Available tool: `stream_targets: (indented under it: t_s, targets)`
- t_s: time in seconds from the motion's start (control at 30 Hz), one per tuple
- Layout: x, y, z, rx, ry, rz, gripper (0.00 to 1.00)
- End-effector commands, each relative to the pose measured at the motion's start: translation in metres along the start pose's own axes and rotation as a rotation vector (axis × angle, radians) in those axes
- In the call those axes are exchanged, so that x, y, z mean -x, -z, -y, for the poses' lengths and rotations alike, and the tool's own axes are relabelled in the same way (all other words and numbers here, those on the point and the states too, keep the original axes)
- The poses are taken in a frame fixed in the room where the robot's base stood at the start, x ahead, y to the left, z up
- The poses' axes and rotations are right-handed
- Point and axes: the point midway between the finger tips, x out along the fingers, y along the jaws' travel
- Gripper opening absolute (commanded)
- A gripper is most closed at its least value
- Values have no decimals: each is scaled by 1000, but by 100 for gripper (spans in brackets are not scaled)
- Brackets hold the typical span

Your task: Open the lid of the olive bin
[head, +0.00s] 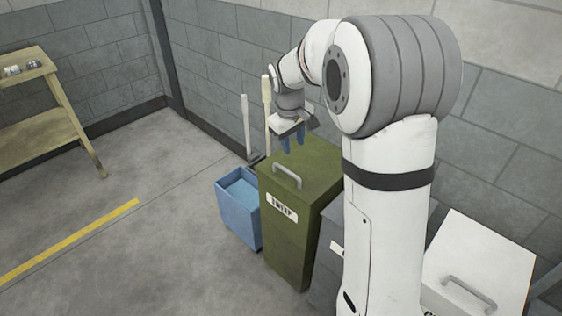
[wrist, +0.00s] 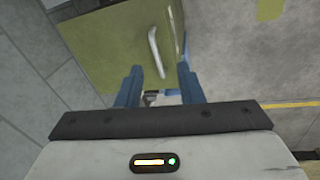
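The olive bin (head: 288,238) stands against the back wall, with a white label on its front. Its lid (head: 311,160) is shut and carries a light grey bar handle (head: 287,177) near the front edge. In the wrist view the lid (wrist: 110,45) lies ahead of the fingers, with the handle (wrist: 156,52) running away from me. My gripper (head: 293,141) hangs above the rear part of the lid, fingers pointing down. In the wrist view its two blue fingers (wrist: 159,88) are apart with nothing between them. It does not touch the handle.
A blue open bin (head: 240,207) stands left of the olive bin, with pale long handles (head: 266,112) behind it. A grey bin (head: 327,250) and a white-lidded bin (head: 478,265) stand to the right. A wooden table (head: 50,110) is far left. The floor in front is clear.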

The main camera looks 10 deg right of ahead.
Motion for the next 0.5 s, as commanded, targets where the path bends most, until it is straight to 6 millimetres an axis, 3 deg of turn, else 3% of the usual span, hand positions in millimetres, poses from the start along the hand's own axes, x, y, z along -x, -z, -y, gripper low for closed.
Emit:
stream_targets:
  t_s: [0.03,0.2,0.5]
  targets:
    - [-31,15,-2,30,-1,14,34]
    - [-84,49,-8,114,-10,40,34]
    - [-122,65,-11,160,-15,54,34]
